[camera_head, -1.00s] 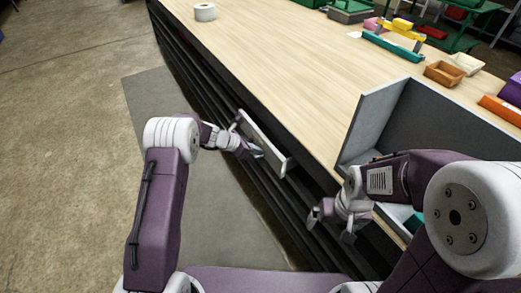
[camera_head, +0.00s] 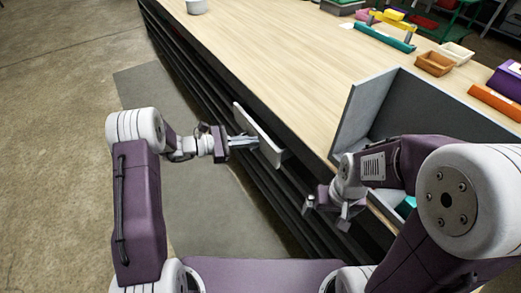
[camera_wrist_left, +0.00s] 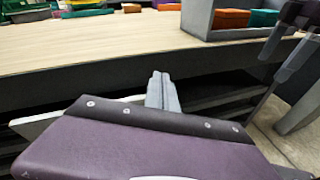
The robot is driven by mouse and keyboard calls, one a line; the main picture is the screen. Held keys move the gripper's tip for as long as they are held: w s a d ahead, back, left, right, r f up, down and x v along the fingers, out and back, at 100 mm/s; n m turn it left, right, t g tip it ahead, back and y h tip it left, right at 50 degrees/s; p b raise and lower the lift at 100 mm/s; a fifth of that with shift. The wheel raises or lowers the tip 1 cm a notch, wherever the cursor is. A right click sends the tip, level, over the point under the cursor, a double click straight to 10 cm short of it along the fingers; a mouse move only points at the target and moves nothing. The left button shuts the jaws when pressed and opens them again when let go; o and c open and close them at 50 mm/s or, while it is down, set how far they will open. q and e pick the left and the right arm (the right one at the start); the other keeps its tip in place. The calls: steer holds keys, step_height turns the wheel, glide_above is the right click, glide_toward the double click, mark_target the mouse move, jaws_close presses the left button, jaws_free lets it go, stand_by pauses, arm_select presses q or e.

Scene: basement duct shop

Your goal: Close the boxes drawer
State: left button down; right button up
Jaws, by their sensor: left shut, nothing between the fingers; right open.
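The boxes drawer shows its light grey front panel (camera_head: 258,134), which stands a little out from the dark side of the workbench in the head view. A strip of the panel also shows in the left wrist view (camera_wrist_left: 45,124), partly hidden behind my gripper's body. My left gripper (camera_head: 257,142) is shut and empty, its fingers pointing at the panel's outer face; I cannot tell whether the tips touch it. Its closed fingers stand up in the left wrist view (camera_wrist_left: 162,92). My right gripper (camera_head: 328,212) is open and empty, beside the bench front to the right of the drawer.
The wooden workbench top (camera_head: 270,60) is largely clear near the drawer. A grey open box (camera_head: 355,115) stands at its right edge. Brown (camera_head: 435,63) and orange (camera_head: 495,101) containers lie behind it. A grey mat (camera_head: 180,150) covers the floor along the bench.

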arm_select(q)
steer(key=a+f+n+t+b, duration=0.1)
steer(key=a+f+n+t, duration=0.35)
steer(key=f, duration=0.35)
steer(key=n, duration=0.2)
glide_toward(272, 148)
steer(key=shift+m+t, duration=0.25)
steer(key=shift+t, duration=0.1)
steer(key=b+x, duration=0.3)
steer(key=x, duration=0.3)
steer(key=shift+d, duration=0.45)
arm_select(e)
step_height(272, 148, down, 5)
steer(key=shift+w+a+r, duration=0.1)
arm_select(q)
steer(key=shift+f+b+x, duration=0.2)
steer(key=shift+b+x, duration=0.45)
steer(key=shift+x, duration=0.55)
steer(key=shift+w+d+r, duration=0.1)
steer(key=shift+w, duration=0.05)
arm_select(e)
steer(key=shift+f, duration=0.65)
